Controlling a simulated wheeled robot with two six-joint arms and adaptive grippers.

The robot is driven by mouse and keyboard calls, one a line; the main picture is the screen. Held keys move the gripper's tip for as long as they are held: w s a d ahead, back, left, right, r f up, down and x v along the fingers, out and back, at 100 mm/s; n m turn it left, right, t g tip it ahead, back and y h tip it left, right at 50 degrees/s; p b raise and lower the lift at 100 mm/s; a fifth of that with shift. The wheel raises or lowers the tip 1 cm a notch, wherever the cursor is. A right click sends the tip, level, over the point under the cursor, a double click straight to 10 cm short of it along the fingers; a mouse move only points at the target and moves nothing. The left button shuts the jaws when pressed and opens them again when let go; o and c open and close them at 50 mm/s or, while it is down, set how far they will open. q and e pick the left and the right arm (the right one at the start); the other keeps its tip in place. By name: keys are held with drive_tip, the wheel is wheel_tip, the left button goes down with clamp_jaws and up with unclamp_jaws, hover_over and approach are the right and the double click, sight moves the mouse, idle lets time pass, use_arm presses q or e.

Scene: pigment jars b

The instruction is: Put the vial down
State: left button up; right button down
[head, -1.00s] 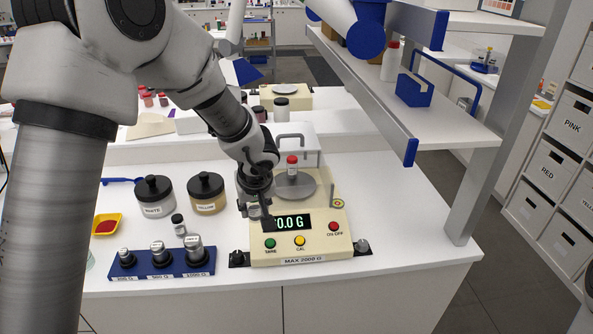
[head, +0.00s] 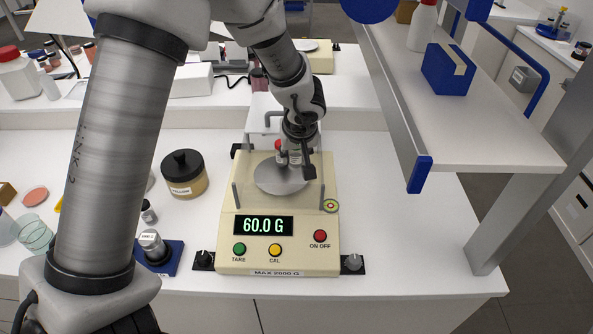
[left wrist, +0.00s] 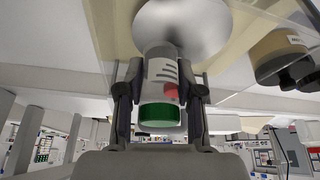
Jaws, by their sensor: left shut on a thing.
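My left gripper (head: 297,168) is over the round metal pan (head: 270,181) of the cream balance (head: 328,250). It is shut on a vial (left wrist: 159,117), with one finger on each side. In the left wrist view the vial has a green cap, a white label with dark lines and a red patch. Its far end meets the pan (left wrist: 198,22) in that view; whether it bears its full weight there I cannot tell. The display (head: 263,226) reads 60.0 G. My right gripper is out of view.
Clear upright panels stand around the pan. A YELLOW jar (head: 185,176) with a black lid stands left of the balance. A blue weight block (head: 172,262) is at front left, partly behind my arm. A raised shelf (head: 470,130) overhangs the right side. The bench right of the balance is clear.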

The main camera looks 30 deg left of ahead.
sight(295, 180)
use_arm(q)
drive_tip(key=x, duration=0.2)
drive_tip(key=b+x, duration=0.1)
drive_tip(key=s+b+x, duration=0.1)
drive_tip(key=x, duration=0.1)
drive_tip(key=shift+d+f, duration=0.2)
drive_tip(key=shift+f, duration=0.35)
drive_tip(key=shift+w+f, duration=0.1)
drive_tip(key=shift+w, duration=0.25)
clamp_jaws()
drive_tip(key=shift+d, duration=0.2)
drive_tip(key=shift+s+r, duration=0.25)
drive_tip(key=shift+s, duration=0.2)
drive_tip(key=shift+f, duration=0.15)
drive_tip(key=o, duration=0.9)
unclamp_jaws()
drive_tip(key=shift+w+f, duration=0.1)
drive_tip(key=shift+o, duration=1.3)
drive_tip(key=shift+w+f, duration=0.1)
drive_tip(key=shift+w, duration=0.1)
drive_tip(key=shift+s, duration=0.15)
